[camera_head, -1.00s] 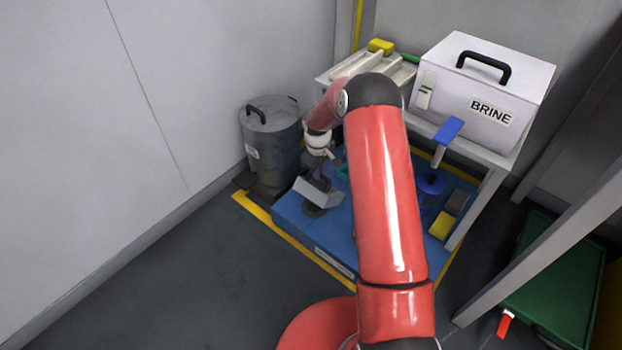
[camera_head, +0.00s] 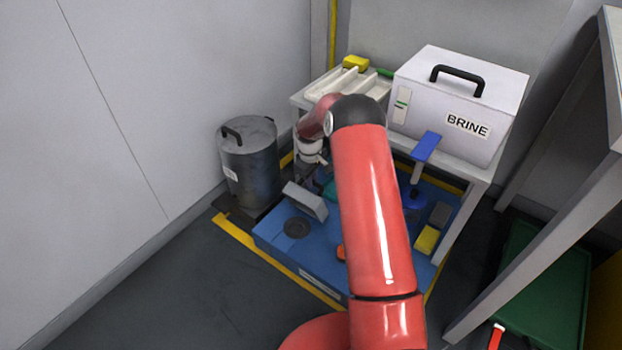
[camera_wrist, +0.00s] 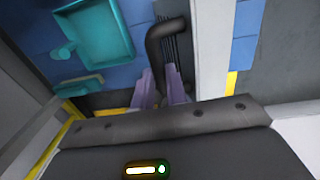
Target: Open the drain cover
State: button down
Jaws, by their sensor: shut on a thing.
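In the wrist view, the two purple fingers of my gripper (camera_wrist: 160,92) close at the lower end of a bent black handle (camera_wrist: 166,38). A dark slatted surface (camera_wrist: 183,72) lies right beside the handle; I take it for the drain cover, but cannot be sure. Whether the plate is part of the cover, I cannot tell.
A dark drum (camera_head: 250,165) stands left of the platform. A white bench (camera_head: 462,196) with the BRINE box (camera_head: 455,110) is behind and right. Grey floor is clear in front.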

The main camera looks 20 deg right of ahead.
jog(key=shift+s+f, duration=0.15)
jog(key=c, duration=1.4)
grip_release()
jog(key=shift+s+a+r+p, duration=0.1)
jog(key=shift+r+p, duration=0.15)
jog(key=shift+r, duration=1.75)
jog(key=shift+a+r+p, duration=0.1)
jog(key=shift+r+p, duration=0.1)
jog(key=shift+r, duration=1.75)
jog(key=shift+c, duration=0.4)
